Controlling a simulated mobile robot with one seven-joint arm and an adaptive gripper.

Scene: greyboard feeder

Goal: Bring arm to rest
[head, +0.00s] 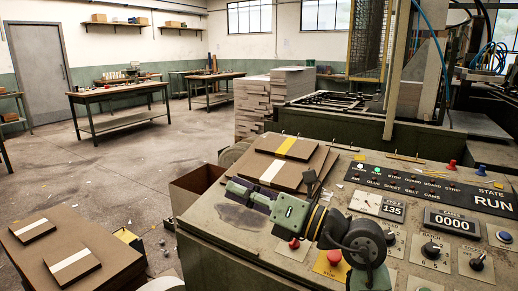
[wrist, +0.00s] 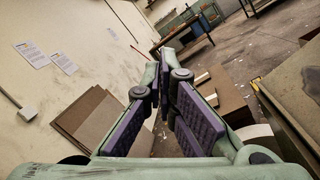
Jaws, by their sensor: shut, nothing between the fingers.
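My gripper (head: 240,190) is in the head view, in front of the brown board stack on the machine's top, at the left of the control panel (head: 430,215). It points left, and its green fingers with dark purple pads are together with nothing seen between them. My arm comes up from the bottom right and hides part of the panel. In the wrist view my gripper (wrist: 172,62) fills the middle, its fingers converging away from the camera. I cannot tell whether it touches the surface below.
Brown boards with white and yellow bands (head: 300,165) lie close behind my gripper. A red button (head: 334,257) and several knobs are near my arm. More boards (head: 75,255) are stacked at the lower left. Grey board piles (head: 262,105) stand behind. The floor (head: 130,165) at left is mostly open.

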